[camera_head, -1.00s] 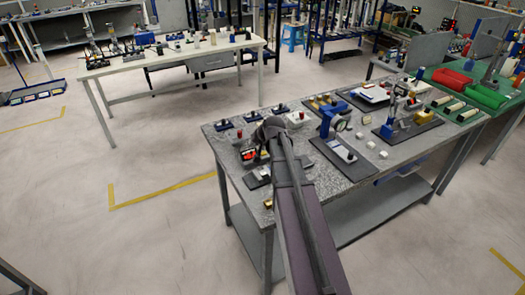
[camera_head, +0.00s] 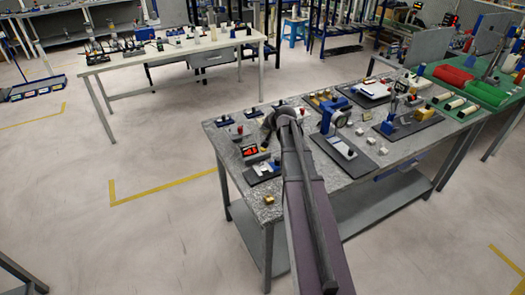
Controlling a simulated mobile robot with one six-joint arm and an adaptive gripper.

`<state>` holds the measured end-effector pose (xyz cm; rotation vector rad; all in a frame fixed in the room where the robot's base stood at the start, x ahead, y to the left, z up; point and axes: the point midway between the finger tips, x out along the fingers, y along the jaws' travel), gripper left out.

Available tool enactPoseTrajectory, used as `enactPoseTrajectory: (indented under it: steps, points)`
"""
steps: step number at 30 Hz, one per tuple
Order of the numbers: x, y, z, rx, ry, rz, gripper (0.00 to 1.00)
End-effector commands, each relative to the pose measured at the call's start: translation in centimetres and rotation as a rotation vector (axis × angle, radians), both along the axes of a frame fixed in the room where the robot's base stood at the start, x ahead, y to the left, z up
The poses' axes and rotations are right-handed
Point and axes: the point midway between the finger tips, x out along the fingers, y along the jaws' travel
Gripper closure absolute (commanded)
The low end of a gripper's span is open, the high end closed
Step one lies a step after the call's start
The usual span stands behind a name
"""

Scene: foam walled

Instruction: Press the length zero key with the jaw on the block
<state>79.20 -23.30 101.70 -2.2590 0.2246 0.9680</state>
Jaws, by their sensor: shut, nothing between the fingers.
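My arm reaches from the bottom over the grey speckled bench, and its dark wrist bends down near the bench's left part. My gripper (camera_head: 267,139) is small and dark there, close above and behind a device with a lit red display (camera_head: 250,150). It looks shut and empty, though its fingertips are hard to make out. A small gold block (camera_head: 268,200) lies at the bench's front left edge. The key and the measuring jaw are too small to tell apart, and contact cannot be seen.
Right of my arm stands a blue stand with a round dial (camera_head: 340,119) on a dark plate. Several small white blocks (camera_head: 371,140) lie beside it. Another blue stand (camera_head: 388,126) is further right. Dark pads with knobs line the back left edge.

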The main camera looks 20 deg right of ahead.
Motion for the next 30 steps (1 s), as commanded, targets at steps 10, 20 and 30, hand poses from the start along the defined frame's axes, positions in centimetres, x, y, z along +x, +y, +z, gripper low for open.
enactPoseTrajectory:
  steps: [10,20,30]
  points:
    - [0.0,0.0,-2.9,0.000,0.000,0.000,1.00]
    - [0.0,-0.1,-5.7,0.000,0.001,-0.001,1.00]
    - [0.0,-0.1,-7.9,0.000,0.001,-0.001,1.00]
